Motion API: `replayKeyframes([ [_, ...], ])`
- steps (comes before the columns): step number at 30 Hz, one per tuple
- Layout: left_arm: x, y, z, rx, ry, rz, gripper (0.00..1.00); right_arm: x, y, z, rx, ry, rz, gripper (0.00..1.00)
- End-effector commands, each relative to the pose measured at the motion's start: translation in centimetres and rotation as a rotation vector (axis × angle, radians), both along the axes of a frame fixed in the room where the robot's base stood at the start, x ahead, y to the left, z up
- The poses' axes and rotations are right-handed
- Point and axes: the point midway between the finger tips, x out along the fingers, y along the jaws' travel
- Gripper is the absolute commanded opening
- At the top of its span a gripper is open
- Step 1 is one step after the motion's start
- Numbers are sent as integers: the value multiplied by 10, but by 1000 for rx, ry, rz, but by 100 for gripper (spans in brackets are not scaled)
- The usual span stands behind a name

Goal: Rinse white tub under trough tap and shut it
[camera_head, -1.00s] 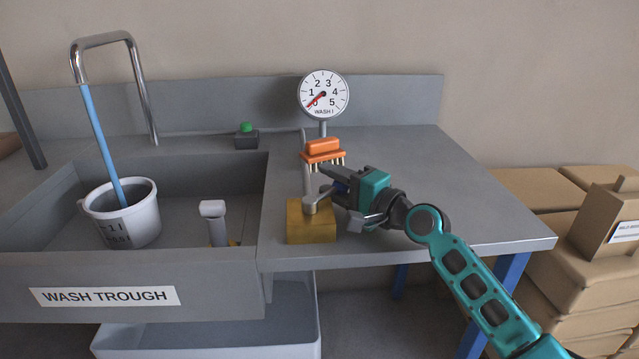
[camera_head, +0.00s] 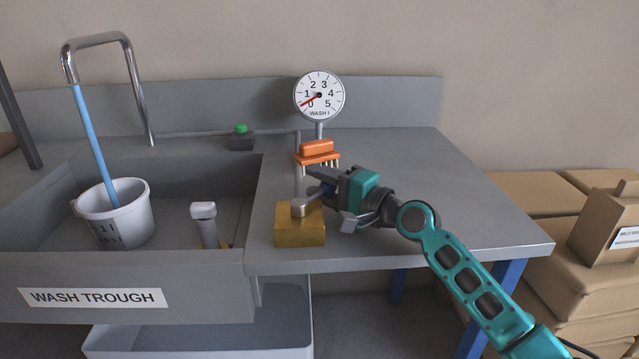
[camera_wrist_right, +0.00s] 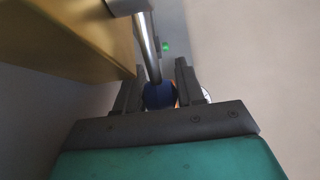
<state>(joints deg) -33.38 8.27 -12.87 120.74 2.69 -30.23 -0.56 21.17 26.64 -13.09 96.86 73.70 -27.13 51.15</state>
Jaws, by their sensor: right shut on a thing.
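The white tub (camera_head: 117,222) stands in the wash trough (camera_head: 45,258) at the left, slightly tilted. A blue water stream (camera_head: 97,150) runs from the chrome tap spout (camera_head: 68,72) into it. A brass valve block (camera_head: 301,232) sits on the bench right of the trough, with a grey lever (camera_head: 299,207) on top. My right gripper (camera_head: 326,184) is shut on the lever's blue end. The wrist view shows the blue grip (camera_wrist_right: 160,95) between its fingers. The dial gauge (camera_head: 319,94) behind has its red needle low, between 0 and 1. My left gripper is not in view.
An orange brush (camera_head: 318,153) is behind the valve block. A grey box with a green button (camera_head: 241,138) sits at the trough's back edge. A white-topped post (camera_head: 204,222) stands in the trough. Cardboard boxes (camera_head: 560,192) are at the right. The bench's right side is clear.

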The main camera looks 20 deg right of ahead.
Motion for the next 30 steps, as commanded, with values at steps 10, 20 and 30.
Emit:
replayKeyframes([
  [10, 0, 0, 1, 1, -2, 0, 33, 0, 0, 0, 0, -1, -1, 59],
  [20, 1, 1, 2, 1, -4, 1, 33, -8, -6, 0, -1, 1, -1, 59],
  [30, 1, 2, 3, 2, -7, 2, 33, -63, -42, -2, -4, 2, -2, 59],
])
